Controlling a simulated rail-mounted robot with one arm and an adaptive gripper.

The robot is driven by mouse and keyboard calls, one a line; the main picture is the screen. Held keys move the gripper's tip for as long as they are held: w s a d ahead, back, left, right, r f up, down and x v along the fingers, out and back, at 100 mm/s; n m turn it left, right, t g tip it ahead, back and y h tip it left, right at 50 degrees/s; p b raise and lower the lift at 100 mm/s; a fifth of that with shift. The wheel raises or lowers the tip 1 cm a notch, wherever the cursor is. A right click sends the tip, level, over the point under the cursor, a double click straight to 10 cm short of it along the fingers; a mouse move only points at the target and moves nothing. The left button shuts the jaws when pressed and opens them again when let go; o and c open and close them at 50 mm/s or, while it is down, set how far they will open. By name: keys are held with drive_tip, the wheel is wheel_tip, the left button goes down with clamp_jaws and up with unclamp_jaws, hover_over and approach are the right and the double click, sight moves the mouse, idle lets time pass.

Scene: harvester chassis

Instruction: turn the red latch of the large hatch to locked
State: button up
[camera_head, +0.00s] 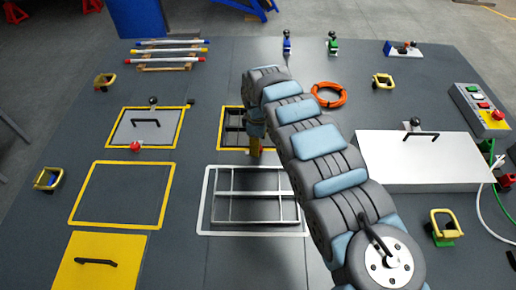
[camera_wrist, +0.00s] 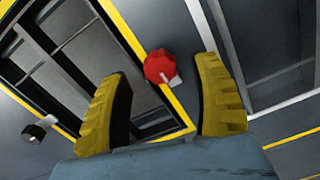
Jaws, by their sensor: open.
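A red latch (camera_wrist: 157,65), a rounded knob with a small pale tab, lies between my two yellow fingertips in the wrist view. My gripper (camera_wrist: 161,72) is open, one finger on each side of the latch; contact is not visible. The latch sits by the yellow border of a barred opening (camera_wrist: 85,50). In the head view my gripper (camera_head: 256,151) points down near the yellow-framed opening (camera_head: 232,125), and the latch there is hidden. Another red knob (camera_head: 135,146) sits at the front edge of a grey hatch (camera_head: 147,127). I cannot tell which cover is the large hatch.
A white-framed barred opening (camera_head: 203,208) lies in front of my gripper. A white panel with a black handle (camera_head: 420,150) lies at the right. A yellow cover (camera_head: 75,268) is at the lower left. An orange ring (camera_head: 329,94) lies behind my arm.

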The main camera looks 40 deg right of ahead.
drive_tip(key=shift+f, duration=1.25)
clamp_jaws()
